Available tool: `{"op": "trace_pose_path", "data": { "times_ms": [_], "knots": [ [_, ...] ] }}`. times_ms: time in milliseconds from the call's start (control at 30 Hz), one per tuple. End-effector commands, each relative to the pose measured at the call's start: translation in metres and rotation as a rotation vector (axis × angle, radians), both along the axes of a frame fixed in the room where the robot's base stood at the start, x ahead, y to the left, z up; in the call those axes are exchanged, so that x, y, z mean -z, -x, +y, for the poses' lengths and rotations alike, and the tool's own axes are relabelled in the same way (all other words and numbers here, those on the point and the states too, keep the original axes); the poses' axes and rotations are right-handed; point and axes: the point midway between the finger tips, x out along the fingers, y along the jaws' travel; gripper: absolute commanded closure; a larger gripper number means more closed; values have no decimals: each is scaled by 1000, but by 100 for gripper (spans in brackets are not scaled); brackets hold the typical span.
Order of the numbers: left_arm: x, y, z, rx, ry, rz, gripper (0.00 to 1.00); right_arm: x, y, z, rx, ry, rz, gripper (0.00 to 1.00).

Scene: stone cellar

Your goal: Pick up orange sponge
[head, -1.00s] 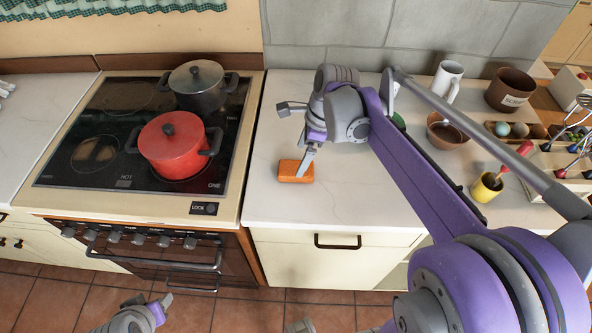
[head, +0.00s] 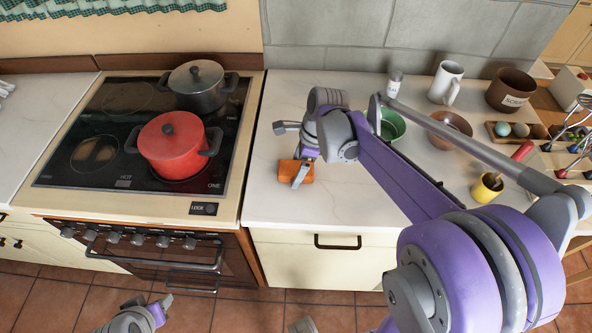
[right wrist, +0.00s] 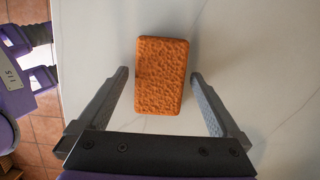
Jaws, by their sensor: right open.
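The orange sponge (head: 288,171) lies flat on the pale countertop to the right of the stove. In the right wrist view the sponge (right wrist: 161,76) sits between and a little ahead of my open fingers, with a gap on each side. My right gripper (head: 290,155) is open above the sponge and hides part of it in the head view; its two fingers also show in the right wrist view (right wrist: 160,85). My left gripper (head: 164,304) is low at the bottom left, in front of the oven, away from the sponge; its jaw opening is unclear.
A red pot (head: 172,150) and a dark pot (head: 196,82) stand on the stove at left. A green bowl (head: 393,125), a brown bowl (head: 459,123), a white mug (head: 445,82) and a yellow cup (head: 484,190) stand right. The counter around the sponge is clear.

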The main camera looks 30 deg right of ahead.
Motion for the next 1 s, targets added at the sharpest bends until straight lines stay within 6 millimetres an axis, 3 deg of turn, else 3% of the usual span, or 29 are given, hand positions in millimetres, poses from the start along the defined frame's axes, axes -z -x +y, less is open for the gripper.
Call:
{"op": "trace_pose_path", "data": {
  "times_ms": [433,900,1000],
  "knots": [
    [3,1,0,0,0,1,50,3,0,0,0,0,0,0],
    [3,1,0,0,0,1,50,3,0,0,0,0,0,83],
    [3,1,0,0,0,1,50,3,0,0,0,0,0,87]
  ]
}}
